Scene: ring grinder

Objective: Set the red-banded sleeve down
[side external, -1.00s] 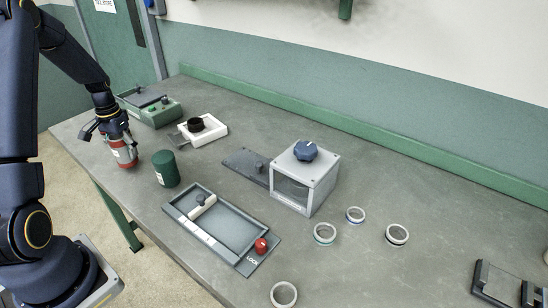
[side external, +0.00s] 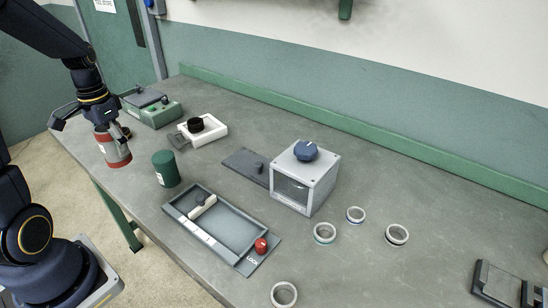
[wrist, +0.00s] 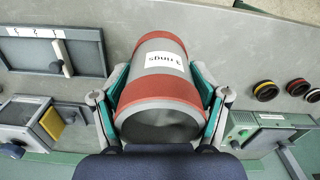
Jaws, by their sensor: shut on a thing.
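The red-banded sleeve (side external: 112,149) is a grey cylinder with red bands at both ends, at the left end of the bench in the side view. My gripper (side external: 116,133) is shut around it, and it hangs slightly tilted near the bench's left front edge. Whether its bottom touches the bench is hard to tell. In the wrist view the sleeve (wrist: 163,63) fills the middle, with a white label ending in "rings". The gripper's fingers (wrist: 160,100) press on its two sides. Its near end shows a dark opening.
A dark green canister (side external: 166,169) stands just right of the sleeve. Behind are a green-based device (side external: 155,112) and a white holder (side external: 213,133). A grey tray (side external: 234,242) and a grinder box (side external: 317,181) stand farther right. Loose rings (side external: 325,233) lie beyond, with bare bench around them.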

